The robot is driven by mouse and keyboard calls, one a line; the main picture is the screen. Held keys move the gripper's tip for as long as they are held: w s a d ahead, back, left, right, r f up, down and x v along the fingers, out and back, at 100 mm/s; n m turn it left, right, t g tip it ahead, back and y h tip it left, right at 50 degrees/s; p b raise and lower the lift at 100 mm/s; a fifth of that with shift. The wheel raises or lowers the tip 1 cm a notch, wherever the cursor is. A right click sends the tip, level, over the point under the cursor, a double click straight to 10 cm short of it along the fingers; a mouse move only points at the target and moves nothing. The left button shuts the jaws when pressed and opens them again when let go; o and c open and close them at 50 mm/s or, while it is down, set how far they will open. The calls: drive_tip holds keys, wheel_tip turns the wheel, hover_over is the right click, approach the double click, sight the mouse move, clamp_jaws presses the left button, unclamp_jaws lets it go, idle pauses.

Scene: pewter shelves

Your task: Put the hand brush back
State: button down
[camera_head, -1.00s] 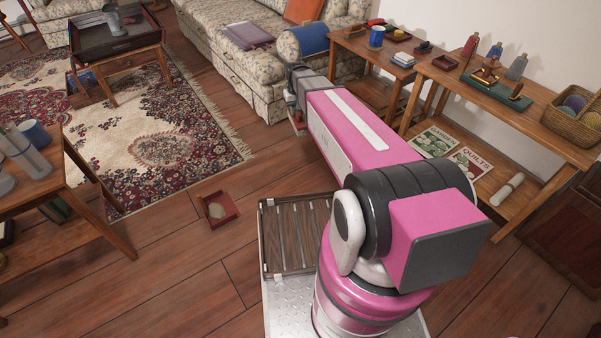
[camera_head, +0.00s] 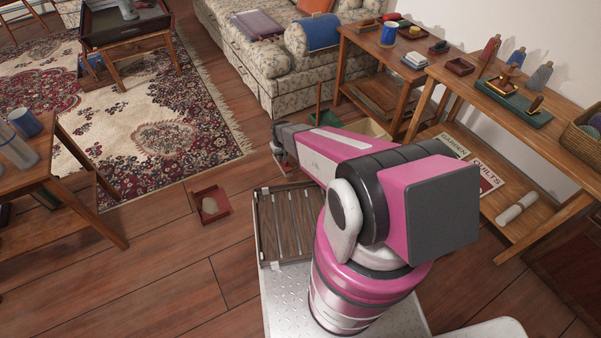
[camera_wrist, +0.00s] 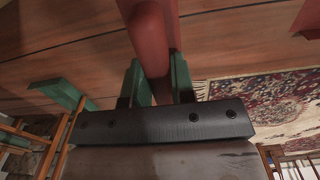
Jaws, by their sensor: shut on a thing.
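The wrist view shows a reddish, rounded handle, likely the hand brush (camera_wrist: 150,40), between the two green fingers of my gripper (camera_wrist: 157,68). The gripper is shut on it. The brush's far end runs out of the top of that view, so I cannot see its bristles. In the head view my gripper (camera_head: 283,158) hangs low over the wooden floor, just beyond the slatted tray on my base. Only a small part of it shows there, and the brush cannot be made out clearly.
A green object (camera_head: 319,118) stands on the floor by the sofa (camera_head: 270,60), with a beige box (camera_head: 372,129) beside it. Wooden tables (camera_head: 500,125) with shelves line the right wall. A small red tray (camera_head: 210,203) lies on the floor, left of the slatted tray (camera_head: 262,235).

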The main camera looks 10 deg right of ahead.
wheel_tip(320, 180, down, 2)
drive_tip(key=shift+s+a+f, duration=0.1)
drive_tip(key=shift+f, duration=0.1)
drive_tip(key=shift+w+d+f, duration=0.65)
drive_tip(key=shift+d+f, duration=1.15)
drive_tip(key=shift+f, duration=0.1)
drive_tip(key=shift+w+d+f, duration=0.65)
drive_tip(key=shift+d+f, duration=1.2)
drive_tip(key=shift+w+d+f, duration=0.65)
drive_tip(key=shift+d+f, duration=1.15)
drive_tip(key=shift+f, duration=0.1)
drive_tip(key=shift+f, duration=0.15)
drive_tip(key=c, duration=1)
unclamp_jaws()
drive_tip(key=shift+o, duration=0.2)
